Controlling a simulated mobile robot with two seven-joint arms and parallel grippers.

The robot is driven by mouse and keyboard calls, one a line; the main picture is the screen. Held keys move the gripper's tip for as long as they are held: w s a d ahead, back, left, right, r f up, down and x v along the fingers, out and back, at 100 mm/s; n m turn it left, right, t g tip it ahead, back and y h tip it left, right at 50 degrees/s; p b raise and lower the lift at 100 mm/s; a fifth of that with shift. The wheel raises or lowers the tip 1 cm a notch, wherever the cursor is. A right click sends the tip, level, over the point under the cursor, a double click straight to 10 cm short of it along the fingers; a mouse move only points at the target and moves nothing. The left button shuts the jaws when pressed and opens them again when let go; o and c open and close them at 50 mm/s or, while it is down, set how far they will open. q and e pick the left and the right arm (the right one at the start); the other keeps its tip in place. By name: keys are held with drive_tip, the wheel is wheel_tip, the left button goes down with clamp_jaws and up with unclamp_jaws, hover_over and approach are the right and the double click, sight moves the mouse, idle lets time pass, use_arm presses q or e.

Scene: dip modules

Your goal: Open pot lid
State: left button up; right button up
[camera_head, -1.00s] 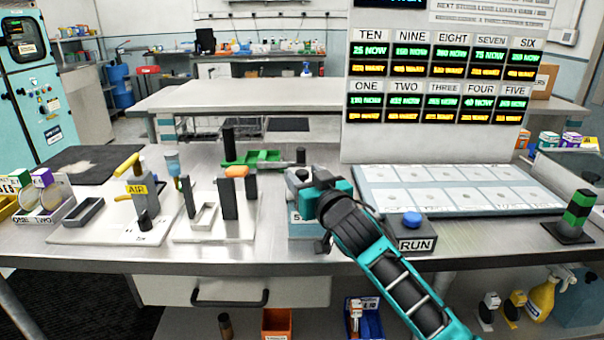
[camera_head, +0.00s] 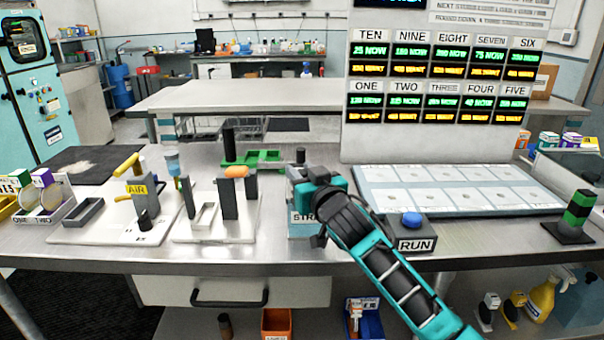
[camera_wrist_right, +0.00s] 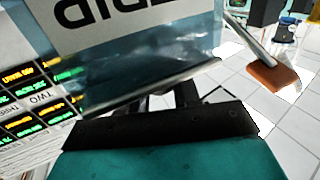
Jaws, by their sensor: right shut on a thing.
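The pot (camera_head: 302,224) is a blue box with a white label, partly readable as "STR", at the front middle of the bench in the head view. Its labelled blue wall (camera_wrist_right: 150,50) fills the upper part of the right wrist view, upside down. My right gripper (camera_head: 316,188) is at the top right of the pot, shut at its upper edge, where the lid is. Its dark jaw (camera_wrist_right: 186,95) shows against the pot's grey edge in the wrist view. The gripper body hides much of the lid and the exact contact. My left gripper is not in view.
A RUN box with a blue button (camera_head: 411,219) stands close right of my right arm. A white panel tray (camera_head: 455,187) lies behind it. White fixtures (camera_head: 215,227) with upright posts stand left of the pot. A green tray (camera_head: 265,157) lies behind, and a display board (camera_head: 445,140) stands at the back.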

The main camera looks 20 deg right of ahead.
clamp_jaws()
